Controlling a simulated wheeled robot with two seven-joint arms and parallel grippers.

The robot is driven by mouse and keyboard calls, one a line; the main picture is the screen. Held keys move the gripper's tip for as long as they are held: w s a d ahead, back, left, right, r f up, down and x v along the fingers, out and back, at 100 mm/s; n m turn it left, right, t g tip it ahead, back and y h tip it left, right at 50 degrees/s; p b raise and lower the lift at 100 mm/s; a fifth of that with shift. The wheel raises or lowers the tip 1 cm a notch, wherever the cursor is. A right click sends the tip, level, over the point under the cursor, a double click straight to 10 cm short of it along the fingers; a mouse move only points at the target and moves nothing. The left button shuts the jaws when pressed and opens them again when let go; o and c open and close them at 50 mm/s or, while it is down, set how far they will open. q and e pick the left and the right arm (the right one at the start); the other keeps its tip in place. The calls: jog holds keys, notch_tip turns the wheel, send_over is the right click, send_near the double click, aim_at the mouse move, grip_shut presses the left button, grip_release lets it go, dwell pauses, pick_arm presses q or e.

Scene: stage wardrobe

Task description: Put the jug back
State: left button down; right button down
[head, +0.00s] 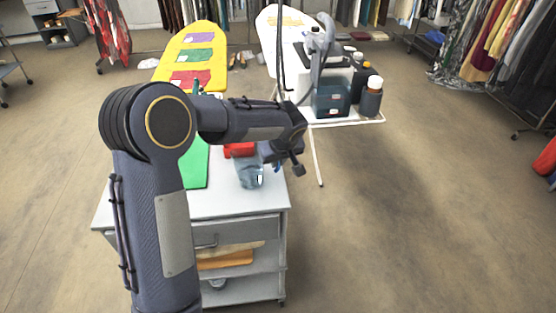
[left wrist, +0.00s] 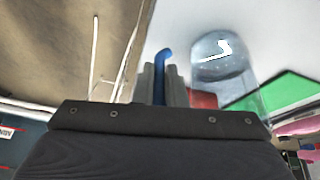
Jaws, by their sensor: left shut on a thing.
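A clear jug (head: 250,174) shows over the white top of the small trolley, beside and partly behind my left gripper (head: 270,156). In the left wrist view, the clear jug (left wrist: 228,72) is just right of the fingers. A blue handle (left wrist: 161,72) is between the fingers of my left gripper (left wrist: 165,85), which is shut on it. Whether the jug's base touches the trolley top (head: 220,207) cannot be told. My right gripper is not in view.
A red thing (head: 238,150) and a green sheet (head: 195,170) lie on the trolley. A yellow ironing board (head: 188,50) stands behind. A white ironing board (head: 275,22) has a steam station (head: 331,98) and a dark bottle (head: 371,100) at its near end. The floor at right is clear.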

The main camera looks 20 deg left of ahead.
pick_arm(q)
jog(key=c, duration=1.5)
grip_release()
jog(key=shift+r+p, duration=0.2)
jog(key=shift+p, duration=0.15)
jog(key=shift+s+d+r, duration=0.1)
jog(key=shift+d+r, duration=0.05)
jog(key=shift+r, duration=0.2)
jog(key=v, duration=1.1)
jog(key=s+a+m+h, duration=0.3)
jog(key=s, duration=1.2)
jog(key=s+d+f+m+h, duration=0.1)
jog(key=s, duration=0.3)
jog(key=s+d+f+m+t+h, duration=0.1)
jog(key=s+d+f, duration=0.1)
jog(key=s, duration=0.3)
jog(key=s+d+f+m+h, duration=0.1)
jog(key=s+m, duration=0.1)
jog(key=s, duration=0.3)
jog(key=shift+d+f+t+h, duration=0.25)
jog(key=shift+d+t+h, duration=0.05)
jog(key=shift+d+t, duration=0.1)
